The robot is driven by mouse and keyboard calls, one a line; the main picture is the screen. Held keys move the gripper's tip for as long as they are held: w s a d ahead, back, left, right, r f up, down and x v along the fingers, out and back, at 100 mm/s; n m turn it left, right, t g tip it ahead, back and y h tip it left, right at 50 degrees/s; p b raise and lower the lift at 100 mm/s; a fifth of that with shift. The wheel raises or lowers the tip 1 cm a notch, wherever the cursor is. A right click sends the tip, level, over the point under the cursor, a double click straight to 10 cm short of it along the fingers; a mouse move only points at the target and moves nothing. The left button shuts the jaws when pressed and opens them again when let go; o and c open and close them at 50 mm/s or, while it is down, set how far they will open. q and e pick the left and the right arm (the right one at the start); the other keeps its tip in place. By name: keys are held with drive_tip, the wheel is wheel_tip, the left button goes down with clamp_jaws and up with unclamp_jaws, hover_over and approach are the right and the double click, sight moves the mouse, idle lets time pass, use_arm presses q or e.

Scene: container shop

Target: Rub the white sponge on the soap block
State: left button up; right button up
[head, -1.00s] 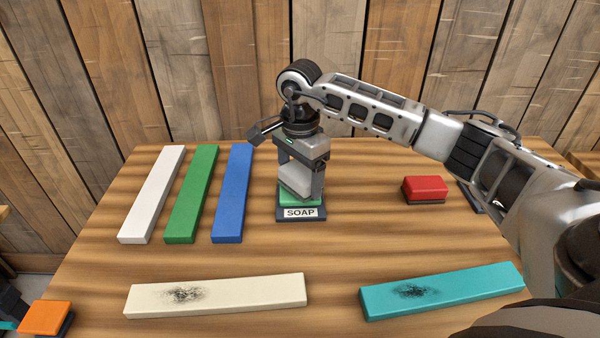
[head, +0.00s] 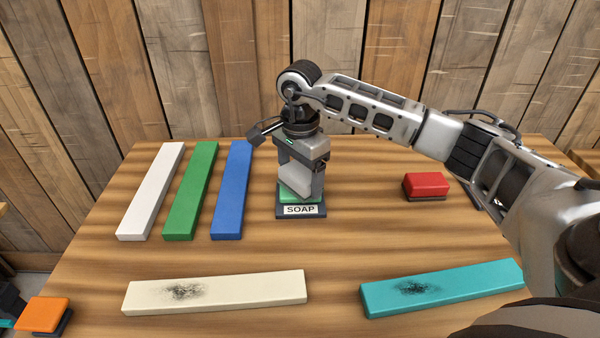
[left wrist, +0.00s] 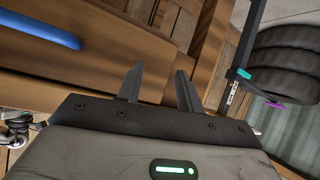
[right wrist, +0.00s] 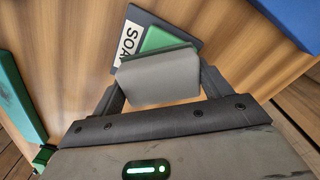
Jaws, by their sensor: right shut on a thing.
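The white sponge (head: 295,181) is clamped in my right gripper (head: 301,186), which points down at the soap stand. In the right wrist view, the sponge (right wrist: 160,78) looks light grey and sits between the two fingers. The green soap block (head: 286,198) lies on a dark base labelled SOAP, directly under the sponge. The sponge's lower edge appears to meet the soap, though it hides part of it; exact contact is hard to tell. Green soap (right wrist: 165,39) also shows beyond the sponge in the right wrist view. My left gripper (left wrist: 158,88) is open and empty, away from the soap.
White (head: 150,190), green (head: 192,190) and blue (head: 232,190) bars lie left of the soap. A smudged cream bar (head: 235,292) and smudged teal bar (head: 460,285) lie in front. A red block (head: 426,185) is right, an orange block (head: 42,314) front left. Table between is clear.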

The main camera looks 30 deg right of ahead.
sight(300, 172)
drive_tip(key=shift+f, duration=0.15)
idle(0.7)
drive_tip(key=shift+r+p, duration=0.3)
drive_tip(key=shift+r, duration=0.2)
drive_tip(key=shift+r+p, duration=2.05)
drive_tip(key=shift+r, duration=1.05)
